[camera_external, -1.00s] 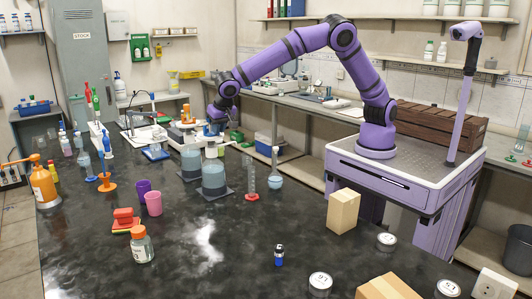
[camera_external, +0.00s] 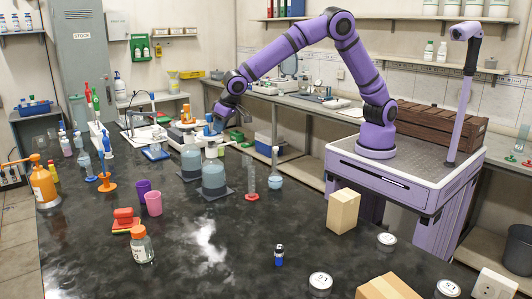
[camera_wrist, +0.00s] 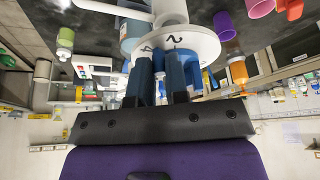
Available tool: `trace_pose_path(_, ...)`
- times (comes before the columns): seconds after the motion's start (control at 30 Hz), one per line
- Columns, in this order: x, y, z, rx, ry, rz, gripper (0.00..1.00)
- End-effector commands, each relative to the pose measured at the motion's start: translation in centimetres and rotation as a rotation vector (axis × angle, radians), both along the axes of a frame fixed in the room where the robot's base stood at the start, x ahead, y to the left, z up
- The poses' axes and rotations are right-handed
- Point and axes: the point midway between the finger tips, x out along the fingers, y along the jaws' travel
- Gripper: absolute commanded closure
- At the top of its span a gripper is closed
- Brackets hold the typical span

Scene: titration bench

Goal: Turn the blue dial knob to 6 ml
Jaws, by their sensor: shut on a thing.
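In the wrist view, the white dial disc (camera_wrist: 207,44) faces my gripper (camera_wrist: 159,64). The figures 4 and 2 are readable on the disc; no 6 can be made out. My gripper is shut on the blue dial knob, which is mostly hidden between and behind the dark fingers. In the external view, my gripper (camera_external: 217,124) reaches down at an angle to the dial apparatus at the back of the black bench (camera_external: 215,235). The dial markings are too small to read there, and the pointer cannot be made out.
Two grey-blue bottles (camera_external: 213,178) stand just in front of my gripper. A measuring cylinder (camera_external: 249,178) and a round flask (camera_external: 275,170) stand to their right. Purple (camera_external: 142,187) and pink (camera_external: 153,203) cups stand front left. The middle front of the bench is mostly clear.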

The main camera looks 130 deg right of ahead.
Motion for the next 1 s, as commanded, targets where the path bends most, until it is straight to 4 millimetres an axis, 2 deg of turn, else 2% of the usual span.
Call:
trace_pose_path(0.6, -0.7, -2.3, 0.1, 0.000, -0.004, 0.569, 1.00)
trace_pose_path(1.0, -0.5, -3.1, 0.1, -0.001, -0.002, 0.816, 1.00)
